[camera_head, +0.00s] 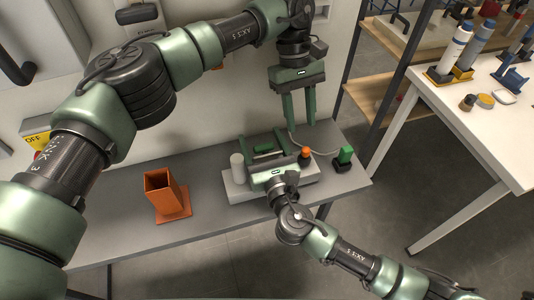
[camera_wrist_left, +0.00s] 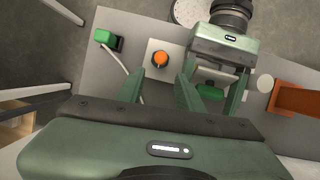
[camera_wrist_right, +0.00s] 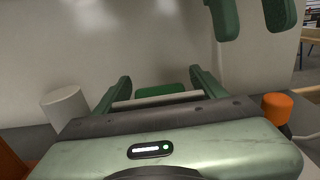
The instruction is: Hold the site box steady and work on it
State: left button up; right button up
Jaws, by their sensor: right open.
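The site box (camera_head: 237,187) is a light grey block on the grey bench. It carries a grey cylinder (camera_head: 237,166), an orange knob (camera_head: 305,152) and a green part (camera_head: 263,149), which shows in the right wrist view (camera_wrist_right: 160,87). My right gripper (camera_head: 265,148) is open low over the box, its fingers on either side of the green part; contact cannot be told. My left gripper (camera_head: 298,122) is open and empty, pointing down above the back of the box near the orange knob. A green plug (camera_head: 345,154) in a dark base stands right of the box, with a pale cable.
An orange open-topped holder (camera_head: 165,195) stands on the bench (camera_head: 120,222) left of the box. The bench's left part is mostly clear. A wall panel rises behind. A white table (camera_head: 480,130) with bottles and small items stands at the right.

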jog(key=shift+x, duration=0.85)
